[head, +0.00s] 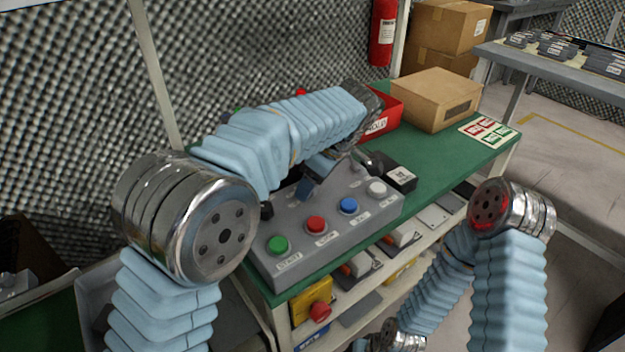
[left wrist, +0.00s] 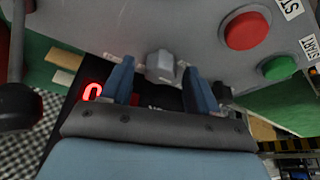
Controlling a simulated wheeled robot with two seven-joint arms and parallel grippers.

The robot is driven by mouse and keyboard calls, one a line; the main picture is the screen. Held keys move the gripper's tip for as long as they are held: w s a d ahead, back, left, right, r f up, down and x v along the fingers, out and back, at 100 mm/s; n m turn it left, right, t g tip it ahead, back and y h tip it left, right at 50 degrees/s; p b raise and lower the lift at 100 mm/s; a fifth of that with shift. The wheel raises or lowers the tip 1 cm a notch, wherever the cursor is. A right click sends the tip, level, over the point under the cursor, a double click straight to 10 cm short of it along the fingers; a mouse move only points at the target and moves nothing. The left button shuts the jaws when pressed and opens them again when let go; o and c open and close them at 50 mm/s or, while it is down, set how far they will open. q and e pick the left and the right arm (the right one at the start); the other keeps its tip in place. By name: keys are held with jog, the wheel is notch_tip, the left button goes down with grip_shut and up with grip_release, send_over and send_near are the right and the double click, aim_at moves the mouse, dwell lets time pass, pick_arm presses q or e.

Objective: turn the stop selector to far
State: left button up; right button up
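The grey control panel (head: 335,238) stands on the green bench. It carries green, red, blue and white buttons along its front. The stop selector appears to be the grey knob (left wrist: 160,66) on the panel in the left wrist view; my left arm hides it in the head view. My left gripper (left wrist: 160,84) is open, with one blue finger on each side of the knob. Clear gaps show between fingers and knob, and I cannot tell whether they touch. The gripper (head: 313,178) is partly visible in the head view. The right gripper is out of view.
A red digital display (left wrist: 92,91) lies beside the left finger. A black-knobbed lever (left wrist: 15,107) stands farther left there. A red bin (head: 384,118) and cardboard box (head: 434,100) sit behind the panel.

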pick_arm(q)
jog(key=p+v, duration=0.2)
jog(key=v, duration=1.2)
jog(key=shift+f, duration=0.1)
